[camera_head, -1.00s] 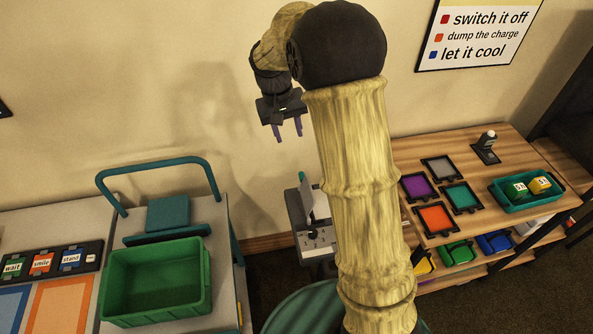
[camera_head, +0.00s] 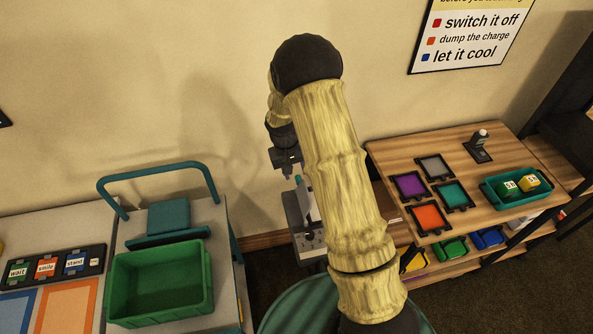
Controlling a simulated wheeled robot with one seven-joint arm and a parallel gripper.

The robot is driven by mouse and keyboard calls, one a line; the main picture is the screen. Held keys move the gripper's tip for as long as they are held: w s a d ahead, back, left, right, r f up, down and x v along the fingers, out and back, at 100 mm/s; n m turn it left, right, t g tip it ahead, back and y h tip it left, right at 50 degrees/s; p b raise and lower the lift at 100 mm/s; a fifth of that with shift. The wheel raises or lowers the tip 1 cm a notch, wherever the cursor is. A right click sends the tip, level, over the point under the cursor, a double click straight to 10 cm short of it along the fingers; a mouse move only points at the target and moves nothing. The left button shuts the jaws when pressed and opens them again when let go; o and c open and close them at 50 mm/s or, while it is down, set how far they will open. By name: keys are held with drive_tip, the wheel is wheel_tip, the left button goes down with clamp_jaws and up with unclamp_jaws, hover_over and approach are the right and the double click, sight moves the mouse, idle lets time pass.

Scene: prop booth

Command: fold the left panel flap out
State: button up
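My gripper (camera_head: 287,168) hangs above a small grey stand (camera_head: 308,228) with a numbered face. The gripper's fingers are mostly hidden or too small to read, so its opening does not show. A white upright plate with a teal tip (camera_head: 304,190) rises from the stand, just below the gripper and partly behind my arm. I cannot tell for sure which thing is the left panel flap. My arm covers the right side of the stand.
A green bin (camera_head: 160,285) sits on a cart with a teal rail (camera_head: 160,172) at left. A wooden table (camera_head: 400,152) at right holds coloured square frames and a teal tray (camera_head: 490,199) with two blocks. A word-card rack (camera_head: 97,258) is at far left.

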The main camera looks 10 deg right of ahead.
drive_tip(key=shift+s+d+f, duration=0.15)
drive_tip(key=shift+f, duration=0.7)
drive_tip(key=shift+d+f, duration=0.35)
drive_tip(key=shift+d, duration=0.05)
drive_tip(key=shift+a, duration=0.15)
drive_tip(key=shift+c, duration=1.1)
clamp_jaws()
